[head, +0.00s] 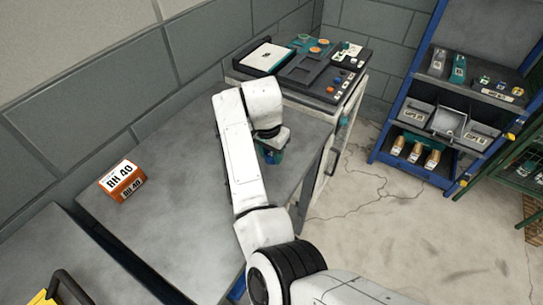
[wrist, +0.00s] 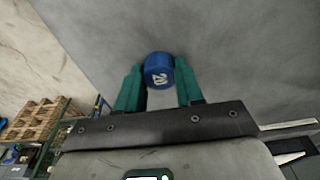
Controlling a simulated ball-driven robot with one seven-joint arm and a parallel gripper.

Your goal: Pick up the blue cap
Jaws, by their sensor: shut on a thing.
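The blue cap (wrist: 158,72), marked 20, sits between the two green fingers of my gripper (wrist: 160,88) in the wrist view. The fingers touch it on both sides, and the gripper is shut on it. In the head view my gripper (head: 270,153) is low over the grey table (head: 185,215), near its right side. A small bit of blue shows there, but my arm and wrist hide most of the cap. I cannot tell whether the cap touches the tabletop.
An orange and white box (head: 122,181) marked BH 40 stands on the table at left. A control panel (head: 305,68) is behind the table. A blue shelf rack (head: 405,95) with trays stands at right. Cracked floor (head: 375,225) between is clear.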

